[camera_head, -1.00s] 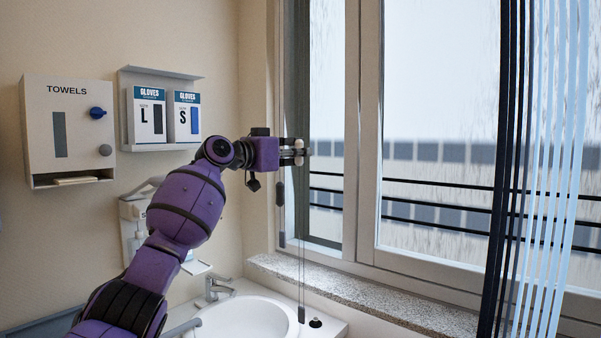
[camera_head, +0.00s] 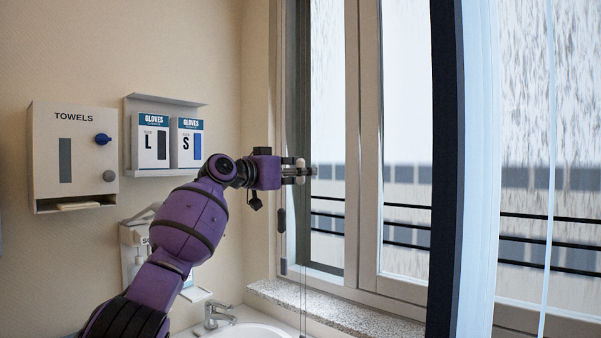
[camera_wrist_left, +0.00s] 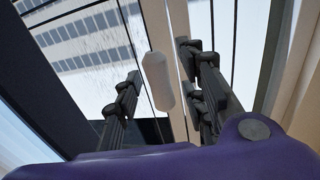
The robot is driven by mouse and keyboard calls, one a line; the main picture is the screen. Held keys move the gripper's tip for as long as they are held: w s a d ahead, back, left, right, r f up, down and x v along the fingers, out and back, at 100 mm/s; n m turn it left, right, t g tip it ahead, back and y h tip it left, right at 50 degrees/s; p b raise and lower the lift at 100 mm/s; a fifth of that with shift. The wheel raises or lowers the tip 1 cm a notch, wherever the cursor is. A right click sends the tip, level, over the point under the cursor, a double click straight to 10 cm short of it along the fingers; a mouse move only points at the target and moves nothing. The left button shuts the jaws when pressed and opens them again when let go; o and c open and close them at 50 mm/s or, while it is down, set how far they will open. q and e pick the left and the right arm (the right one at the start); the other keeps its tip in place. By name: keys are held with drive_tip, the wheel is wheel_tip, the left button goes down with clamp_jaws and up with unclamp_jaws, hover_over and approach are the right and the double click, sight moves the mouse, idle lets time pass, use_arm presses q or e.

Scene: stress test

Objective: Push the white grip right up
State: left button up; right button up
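The white grip (camera_wrist_left: 158,80) is a pale rounded cylinder on a thin cord. In the wrist view it shows between the fingers of my left gripper (camera_wrist_left: 160,95), with visible gaps on both sides. In the head view my left gripper (camera_head: 304,172) is in front of the window's left side, and a small pale part of the white grip (camera_head: 300,162) shows at its fingertips. The fingers are apart and open. Whether a finger touches the grip from below cannot be told. My right gripper is not in view.
A dark grip (camera_head: 282,221) hangs on a cord below my gripper. The window frame (camera_head: 368,150) stands close on the right. Dark and pale blue vertical blind slats (camera_head: 445,170) hang further right. A towel box (camera_head: 75,155), glove boxes (camera_head: 168,140) and tap (camera_head: 213,316) are leftward.

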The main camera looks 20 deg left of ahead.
use_arm(q)
drive_tip(key=v, duration=1.2)
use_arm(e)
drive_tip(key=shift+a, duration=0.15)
use_arm(q)
drive_tip(key=shift+r, duration=0.1)
